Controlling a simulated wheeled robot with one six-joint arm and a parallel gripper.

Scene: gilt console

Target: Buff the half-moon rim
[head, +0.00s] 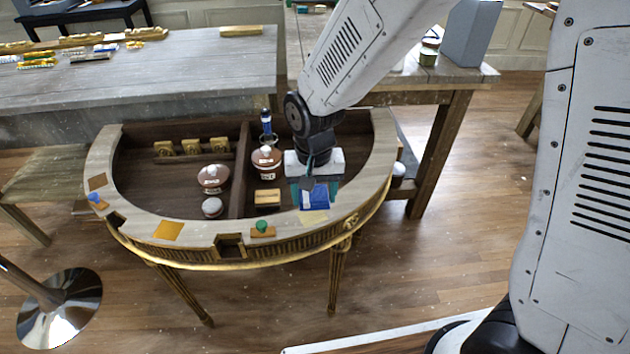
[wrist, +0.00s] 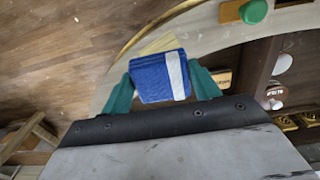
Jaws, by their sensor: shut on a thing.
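The half-moon console's pale wooden rim (head: 379,160) curves around a dark recessed tray, with a gilt edge below; part of it shows in the wrist view (wrist: 207,27). My gripper (head: 317,192) is at the rim's front right. Its green fingers are shut on a blue pad with a white stripe (head: 316,198), also seen in the wrist view (wrist: 150,78). The pad is over the rim beside a pale yellow patch (head: 313,217); I cannot tell whether it touches. An orange patch (head: 168,231) and a brown patch (head: 97,181) lie further left on the rim.
A green-knobbed block (head: 262,229) sits on the rim left of my gripper, and a blue-knobbed one (head: 97,200) at far left. Lidded brown pots (head: 213,178) and a blue-topped bottle (head: 266,124) stand inside. A chrome post base (head: 62,308) is at lower left.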

